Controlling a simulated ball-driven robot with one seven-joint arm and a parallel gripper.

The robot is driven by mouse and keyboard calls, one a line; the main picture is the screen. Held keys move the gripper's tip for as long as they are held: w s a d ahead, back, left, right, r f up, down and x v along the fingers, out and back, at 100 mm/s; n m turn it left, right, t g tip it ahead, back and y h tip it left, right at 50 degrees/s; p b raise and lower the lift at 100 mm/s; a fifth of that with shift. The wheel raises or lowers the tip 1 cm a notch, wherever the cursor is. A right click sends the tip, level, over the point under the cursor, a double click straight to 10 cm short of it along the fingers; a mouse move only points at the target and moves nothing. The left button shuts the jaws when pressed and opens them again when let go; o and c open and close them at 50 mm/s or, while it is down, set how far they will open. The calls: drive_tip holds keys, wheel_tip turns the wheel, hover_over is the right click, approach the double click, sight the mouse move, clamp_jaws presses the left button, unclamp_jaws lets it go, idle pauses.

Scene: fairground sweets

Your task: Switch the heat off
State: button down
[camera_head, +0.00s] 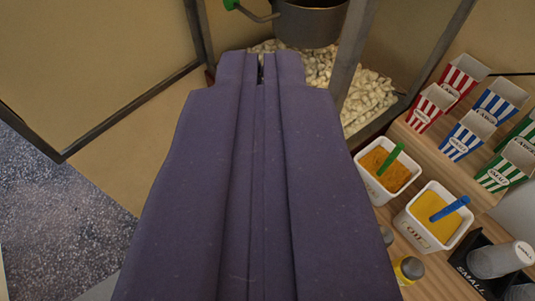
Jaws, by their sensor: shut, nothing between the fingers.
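My gripper (261,72) is the purple shape in the middle of the view, its two fingers together and empty. Its tips reach toward the popcorn machine, in front of its lower part. A dark metal kettle (308,22) hangs at the top of the machine, with a rod ending in a green knob (231,4) to its left. Popcorn (362,97) is heaped under the kettle. No heat switch can be made out; my gripper hides part of the machine's front.
A metal post (349,55) stands right of my gripper. On the right, a wooden stand (420,150) holds striped boxes (466,134), a tub of orange powder (387,170) and a tub of yellow powder (437,215). Speckled floor (60,220) is clear at left.

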drive_tip(key=w+a+f+n+g+h+p, duration=0.2)
drive_tip(key=w+f+g+p, duration=0.45)
drive_tip(key=w+f, duration=1.3)
wheel_tip(320, 180, down, 19)
drive_tip(key=a+n+g+p, duration=0.1)
drive_tip(key=a+n+p, duration=0.1)
drive_tip(key=n+p, duration=0.1)
drive_tip(key=shift+s+n+p, duration=0.2)
drive_tip(key=shift+n+p, duration=0.2)
drive_tip(key=shift+p, duration=0.35)
drive_tip(key=w+d+f+b, duration=0.3)
drive_tip(key=w+d+f, duration=0.1)
drive_tip(key=w+f, duration=0.3)
drive_tip(key=shift+w+d, duration=0.4)
drive_tip(key=shift+w, duration=0.35)
